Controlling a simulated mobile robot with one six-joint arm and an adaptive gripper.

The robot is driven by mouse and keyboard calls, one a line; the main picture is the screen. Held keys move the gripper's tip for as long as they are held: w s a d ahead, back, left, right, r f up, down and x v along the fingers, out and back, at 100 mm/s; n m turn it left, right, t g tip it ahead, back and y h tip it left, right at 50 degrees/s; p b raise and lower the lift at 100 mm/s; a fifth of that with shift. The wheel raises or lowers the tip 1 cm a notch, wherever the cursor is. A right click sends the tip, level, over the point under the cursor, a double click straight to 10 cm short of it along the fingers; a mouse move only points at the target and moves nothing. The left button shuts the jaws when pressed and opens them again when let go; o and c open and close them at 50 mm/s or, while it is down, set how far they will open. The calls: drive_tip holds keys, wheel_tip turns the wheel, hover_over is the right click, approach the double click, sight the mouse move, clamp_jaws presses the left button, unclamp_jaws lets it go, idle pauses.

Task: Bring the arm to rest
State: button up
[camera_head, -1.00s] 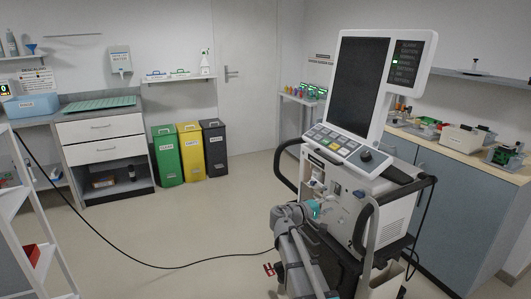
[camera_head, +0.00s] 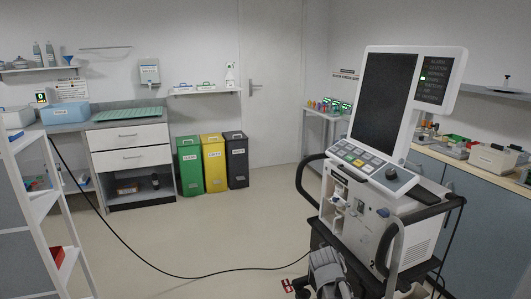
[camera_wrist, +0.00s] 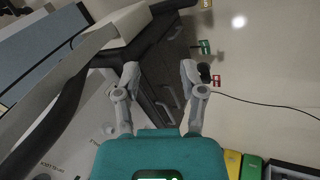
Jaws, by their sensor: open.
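My gripper (camera_wrist: 160,88) shows in the wrist view with its two grey fingers spread apart and nothing between them. Beyond the fingers is the dark lower part of the ventilator cart. In the head view my arm (camera_head: 330,272) is low at the bottom edge, in front of the ventilator (camera_head: 385,215); my gripper cannot be made out there. The ventilator stands upright with a dark screen (camera_head: 386,95) and a keypad. Its pale body also fills the left of the wrist view (camera_wrist: 75,130). I see no contact between the fingers and it.
A black cable (camera_head: 150,262) runs across the floor towards the cart, with a red tag (camera_head: 289,286) near its end. Green, yellow and black bins (camera_head: 213,163) stand by the back wall. A white shelf rack (camera_head: 50,220) is at left. Floor between is open.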

drive_tip(key=s+a+g+y, duration=0.1)
drive_tip(key=s+a+y, duration=0.4)
drive_tip(key=s+a, duration=0.15)
wheel_tip(320, 180, up, 19)
drive_tip(key=p, duration=2)
drive_tip(key=shift+w+f+m, duration=0.2)
drive_tip(key=shift+w+m, duration=0.1)
